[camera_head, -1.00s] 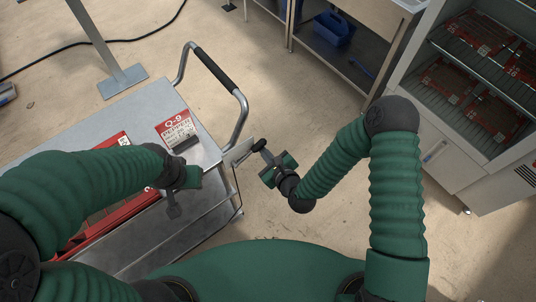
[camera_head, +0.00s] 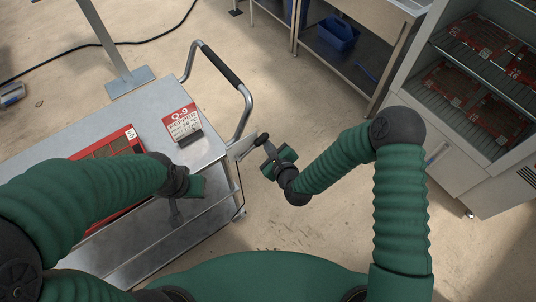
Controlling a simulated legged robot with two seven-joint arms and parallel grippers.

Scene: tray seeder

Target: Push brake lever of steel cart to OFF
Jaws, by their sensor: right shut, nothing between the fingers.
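The steel cart (camera_head: 66,123) stands at left with its black-gripped push handle at its far right corner. A small pale plate (camera_head: 243,147) is on the cart's right end, and the brake lever with a black knob (camera_head: 262,138) sticks out beside it. My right gripper (camera_head: 269,151) is shut and empty right at the lever's knob; whether it touches is hard to tell. My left gripper (camera_head: 175,214) hangs over the cart's near right part, and its finger opening cannot be made out. Any ON or OFF marking is too small to read.
A red tray (camera_head: 130,136) and a Q-9 sign (camera_head: 182,122) are on the cart top. A steel table (camera_head: 385,22) with a blue bin (camera_head: 337,32) below is at the back. An open cabinet (camera_head: 433,88) with red trays stands at right. The floor between is clear.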

